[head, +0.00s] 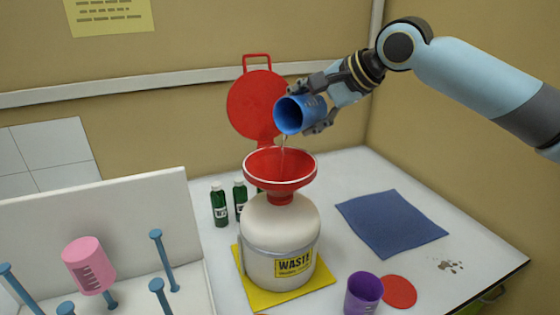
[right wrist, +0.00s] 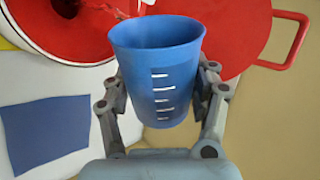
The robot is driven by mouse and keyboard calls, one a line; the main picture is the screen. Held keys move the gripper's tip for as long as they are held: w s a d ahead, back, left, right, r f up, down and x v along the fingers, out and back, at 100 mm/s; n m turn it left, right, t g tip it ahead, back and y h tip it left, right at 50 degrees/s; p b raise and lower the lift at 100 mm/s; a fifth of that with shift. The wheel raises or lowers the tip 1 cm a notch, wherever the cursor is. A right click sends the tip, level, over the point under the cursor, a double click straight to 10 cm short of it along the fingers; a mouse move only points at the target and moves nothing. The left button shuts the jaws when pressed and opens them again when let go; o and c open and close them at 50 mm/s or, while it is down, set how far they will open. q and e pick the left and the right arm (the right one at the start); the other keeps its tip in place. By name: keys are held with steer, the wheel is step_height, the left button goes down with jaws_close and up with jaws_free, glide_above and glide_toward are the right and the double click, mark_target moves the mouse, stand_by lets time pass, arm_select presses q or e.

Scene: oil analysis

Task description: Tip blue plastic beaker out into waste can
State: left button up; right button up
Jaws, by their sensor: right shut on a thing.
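The blue plastic beaker (head: 298,115) is tilted mouth-down to the left above the waste can. My right gripper (head: 322,105) is shut around its sides. The right wrist view also shows the beaker (right wrist: 160,75) between the fingers of the right gripper (right wrist: 163,95). A thin stream of liquid (head: 282,148) runs from its lip down into the red funnel (head: 300,178). The funnel sits on the white waste can (head: 262,225), labelled WASTE, and its red lid (head: 252,100) stands open behind. The beaker's inside bottom is hidden. My left gripper is out of view.
A pink beaker (head: 88,265) hangs on a rack with blue pegs (head: 163,255) at left. Dark green bottles (head: 219,203) stand behind the can. A purple beaker (head: 362,292), red disc (head: 399,291), blue mat (head: 390,225) and brown spots (head: 450,266) are to the right. A yellow mat (head: 310,295) lies under the can.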

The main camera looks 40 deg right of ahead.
steer(key=shift+a+f+h, duration=0.1)
steer(key=shift+f+h, duration=0.2)
steer(key=shift+f, duration=0.15)
steer(key=shift+s+a+r+n+h+p, duration=0.1)
steer(key=shift+a+r+n+h+p, duration=0.1)
steer(key=shift+r+n+h+p, duration=0.25)
